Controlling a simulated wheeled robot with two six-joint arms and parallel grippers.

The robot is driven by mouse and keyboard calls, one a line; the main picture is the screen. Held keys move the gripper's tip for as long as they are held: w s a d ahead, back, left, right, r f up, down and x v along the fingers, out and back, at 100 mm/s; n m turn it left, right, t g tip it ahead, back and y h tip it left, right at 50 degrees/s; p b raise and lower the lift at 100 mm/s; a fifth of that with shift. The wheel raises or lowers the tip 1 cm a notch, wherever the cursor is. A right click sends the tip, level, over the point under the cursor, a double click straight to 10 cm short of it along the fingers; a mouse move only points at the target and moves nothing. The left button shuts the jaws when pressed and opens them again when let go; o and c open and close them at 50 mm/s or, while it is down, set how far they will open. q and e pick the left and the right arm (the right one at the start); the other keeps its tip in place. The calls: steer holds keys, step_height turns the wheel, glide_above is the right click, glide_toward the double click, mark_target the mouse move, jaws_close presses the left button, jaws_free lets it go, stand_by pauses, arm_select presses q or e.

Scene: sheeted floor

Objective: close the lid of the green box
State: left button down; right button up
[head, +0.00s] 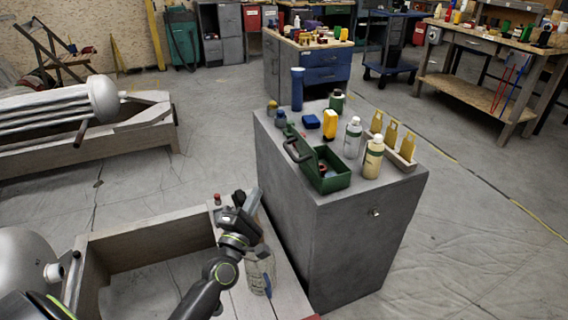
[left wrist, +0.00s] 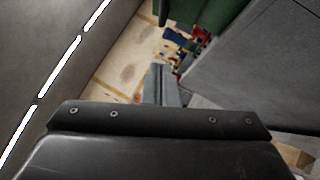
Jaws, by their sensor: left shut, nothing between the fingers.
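The green box (head: 328,182) stands near the front edge of the grey cabinet's top in the head view. Its lid (head: 299,150) is open, tilted up on the box's left side, with a dark handle on it. A small dark and red item shows inside. My left gripper (head: 254,201) is shut and empty, left of the cabinet and lower than the box, apart from the lid. In the left wrist view my shut fingers (left wrist: 160,84) point ahead; a green surface at the top cannot be surely told as the box. My right gripper is not in view.

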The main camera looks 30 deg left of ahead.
arm_select(q)
steer(key=d+p+x, duration=0.2)
steer(key=x, duration=0.9)
steer(key=shift+w+d+r, duration=0.2)
steer(key=shift+d+r, duration=0.1)
steer(key=shift+r, duration=0.15)
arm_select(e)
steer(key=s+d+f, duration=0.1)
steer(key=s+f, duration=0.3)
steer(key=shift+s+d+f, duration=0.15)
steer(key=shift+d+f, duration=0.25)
arm_select(q)
steer(key=shift+r+p, duration=0.1)
steer(key=shift+p, duration=0.3)
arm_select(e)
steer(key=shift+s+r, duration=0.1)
